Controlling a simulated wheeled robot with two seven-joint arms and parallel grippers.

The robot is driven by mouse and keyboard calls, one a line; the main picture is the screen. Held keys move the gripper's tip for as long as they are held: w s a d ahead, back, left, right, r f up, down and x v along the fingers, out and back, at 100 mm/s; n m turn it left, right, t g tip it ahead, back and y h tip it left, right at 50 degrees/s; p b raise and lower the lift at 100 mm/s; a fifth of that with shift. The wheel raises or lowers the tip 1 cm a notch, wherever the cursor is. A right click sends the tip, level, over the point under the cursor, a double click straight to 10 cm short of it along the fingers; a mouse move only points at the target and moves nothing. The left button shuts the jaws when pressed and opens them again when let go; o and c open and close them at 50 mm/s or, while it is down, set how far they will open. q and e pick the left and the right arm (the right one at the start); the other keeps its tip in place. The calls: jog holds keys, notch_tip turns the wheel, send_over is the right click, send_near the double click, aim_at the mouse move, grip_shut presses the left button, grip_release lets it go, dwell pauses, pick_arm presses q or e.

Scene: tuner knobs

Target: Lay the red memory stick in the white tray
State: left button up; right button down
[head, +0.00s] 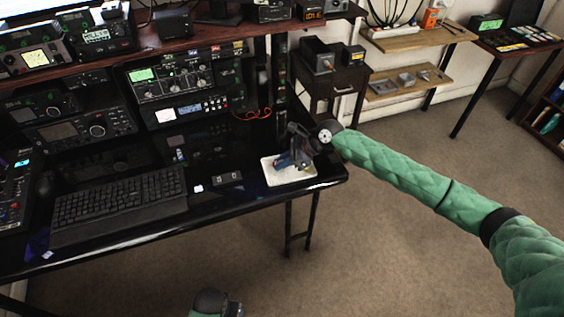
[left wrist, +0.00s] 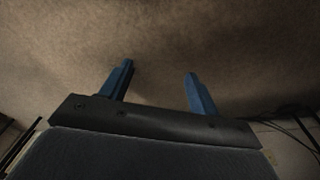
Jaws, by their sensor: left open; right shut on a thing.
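The white tray (head: 309,172) lies flat on the black desk near its right end in the head view. My right gripper (head: 285,162) points down over the tray, its blue fingers low and close to the tray's surface. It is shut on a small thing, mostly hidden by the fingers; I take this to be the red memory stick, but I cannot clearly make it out. Whether it touches the tray I cannot tell. My left gripper (left wrist: 160,70) is open and empty, with bare carpet beyond its blue fingers in the left wrist view.
A black keyboard (head: 120,199) lies left of the tray. A small dark item (head: 227,177) and a small white item (head: 198,188) lie between them. Radio equipment (head: 184,84) stands along the back of the desk. Open carpet (head: 400,240) lies to the right.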

jog(key=shift+f, duration=0.25)
jog(key=shift+f+b, duration=0.15)
jog(key=shift+b, duration=0.3)
jog(key=shift+f+b, duration=0.3)
jog(key=shift+b, duration=0.1)
pick_arm(q)
notch_tip(320, 180, up, 9)
jog(key=shift+s+d, duration=0.15)
jog(key=shift+s, duration=0.1)
jog(key=shift+a+f, duration=0.2)
pick_arm(e)
jog(key=shift+f, duration=0.1)
pick_arm(q)
jog(key=shift+d+r, duration=0.3)
jog(key=shift+d, duration=0.1)
pick_arm(e)
jog(key=shift+f, duration=0.4)
